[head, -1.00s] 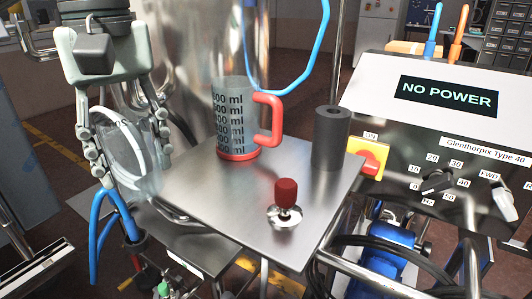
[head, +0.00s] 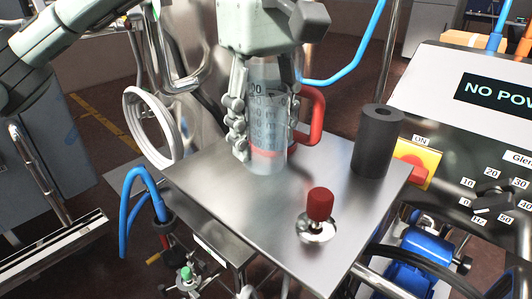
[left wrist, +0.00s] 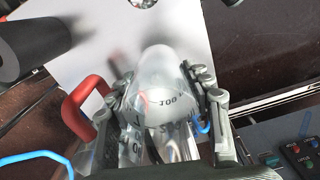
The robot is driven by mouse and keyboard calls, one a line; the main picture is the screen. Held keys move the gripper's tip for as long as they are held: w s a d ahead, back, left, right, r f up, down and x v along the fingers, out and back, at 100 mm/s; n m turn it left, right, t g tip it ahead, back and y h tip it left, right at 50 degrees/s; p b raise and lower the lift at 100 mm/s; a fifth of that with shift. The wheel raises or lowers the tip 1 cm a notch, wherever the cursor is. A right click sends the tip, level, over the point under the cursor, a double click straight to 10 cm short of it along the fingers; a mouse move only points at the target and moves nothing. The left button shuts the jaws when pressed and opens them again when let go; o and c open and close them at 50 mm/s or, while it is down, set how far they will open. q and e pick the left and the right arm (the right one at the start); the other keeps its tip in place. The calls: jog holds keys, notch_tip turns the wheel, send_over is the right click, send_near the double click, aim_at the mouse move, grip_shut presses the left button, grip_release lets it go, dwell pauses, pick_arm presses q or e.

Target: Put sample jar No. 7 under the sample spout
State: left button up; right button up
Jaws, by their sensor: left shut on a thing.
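A clear jar (head: 268,150) is between the fingers of my left gripper (head: 268,122), which is shut on it. The jar is upright over the steel plate, in front of the measuring jug; I cannot tell whether its base touches the plate. The jar also shows in the left wrist view (left wrist: 160,75) between the fingers of my left gripper (left wrist: 168,98). No number 7 can be read on it. I cannot make out the sample spout. My right gripper is not in view.
The jug's red handle (head: 315,115) is just right of the jar. A dark grey cylinder (head: 376,145) and a red-knobbed fitting (head: 319,210) stand on the steel plate (head: 235,205). A control box (head: 480,130) reading "NO POWER" is at right. The plate's front left is bare.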

aim_at(265, 157)
pick_arm(q)
jog(key=shift+d+f, duration=0.1)
jog(key=shift+f, duration=1.95)
jog(key=shift+w+f, duration=0.1)
jog(key=shift+f, duration=0.05)
jog(key=o, duration=1.2)
jog(key=shift+c, duration=0.2)
